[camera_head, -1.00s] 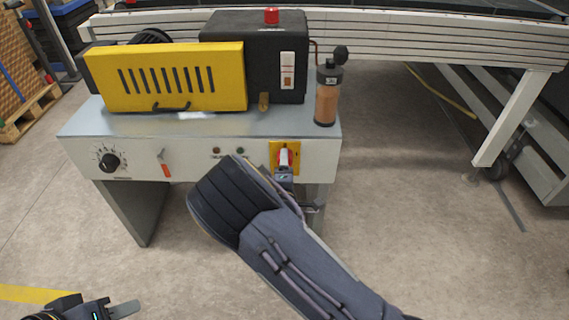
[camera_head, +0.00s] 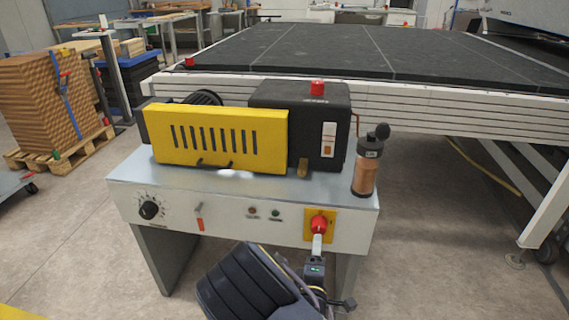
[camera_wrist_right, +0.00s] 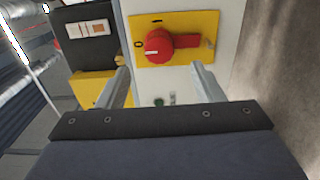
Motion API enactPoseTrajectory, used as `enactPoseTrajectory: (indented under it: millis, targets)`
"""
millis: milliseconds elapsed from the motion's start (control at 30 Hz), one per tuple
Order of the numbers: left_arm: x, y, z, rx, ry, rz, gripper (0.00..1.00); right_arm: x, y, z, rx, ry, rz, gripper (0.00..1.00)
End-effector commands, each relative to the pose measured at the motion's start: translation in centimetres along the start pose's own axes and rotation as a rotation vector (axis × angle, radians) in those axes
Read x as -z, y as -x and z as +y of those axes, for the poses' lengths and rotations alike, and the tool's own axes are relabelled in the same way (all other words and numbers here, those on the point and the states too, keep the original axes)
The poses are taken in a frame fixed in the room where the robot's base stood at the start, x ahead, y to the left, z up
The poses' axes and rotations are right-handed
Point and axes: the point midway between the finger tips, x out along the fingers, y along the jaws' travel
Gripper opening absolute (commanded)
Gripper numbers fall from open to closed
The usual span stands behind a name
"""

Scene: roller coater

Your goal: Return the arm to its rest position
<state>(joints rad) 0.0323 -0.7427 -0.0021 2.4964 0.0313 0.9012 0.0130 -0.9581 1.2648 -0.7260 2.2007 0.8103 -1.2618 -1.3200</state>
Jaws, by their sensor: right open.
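My right gripper (camera_head: 317,245) is in front of the machine, just below the red rotary switch (camera_head: 318,224) on its yellow plate. In the right wrist view the gripper (camera_wrist_right: 160,80) is open, its two fingers apart with nothing between them. The red switch (camera_wrist_right: 160,46) shows beyond the fingertips, apart from them, with its handle pointing to the right in that view. My right forearm comes up from the bottom of the head view. My left gripper is not in view.
The roller coater (camera_head: 245,205) has a yellow slotted guard (camera_head: 220,140), a black housing (camera_head: 300,122) and a bottle (camera_head: 366,168) on top. A conveyor (camera_head: 330,50) stands behind. Wood stacks (camera_head: 55,100) stand at the left.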

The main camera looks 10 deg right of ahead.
Motion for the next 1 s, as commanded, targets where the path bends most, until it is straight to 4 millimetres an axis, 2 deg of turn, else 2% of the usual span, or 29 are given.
enactPoseTrajectory:
  millis: [167, 300, 433, 567, 700, 900, 1000]
  targets:
    - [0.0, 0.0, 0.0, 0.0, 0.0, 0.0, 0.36, -1.3, -0.3, -1.0, 0.137, -0.161, -0.049, 0.61]
    - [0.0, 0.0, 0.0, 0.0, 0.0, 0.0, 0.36, -2.6, 0.2, -2.6, 0.397, -0.495, -0.128, 0.61]
    - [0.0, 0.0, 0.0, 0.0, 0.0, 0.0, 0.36, -2.7, 2.0, -2.4, 0.641, -0.833, -0.183, 0.61]
    - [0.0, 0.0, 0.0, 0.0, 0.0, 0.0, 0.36, -2.7, 4.3, 0.0, 0.846, -1.121, -0.206, 0.61]
    - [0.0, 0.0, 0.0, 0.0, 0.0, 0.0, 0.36, -3.4, 7.6, 3.8, 1.027, -1.357, -0.214, 0.61]
    - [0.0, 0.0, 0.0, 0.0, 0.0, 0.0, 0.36, -6.4, 13.6, 8.9, 1.204, -1.541, -0.248, 0.61]
    - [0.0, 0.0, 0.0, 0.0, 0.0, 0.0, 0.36, -8.1, 16.4, 10.2, 1.246, -1.572, -0.293, 0.61]
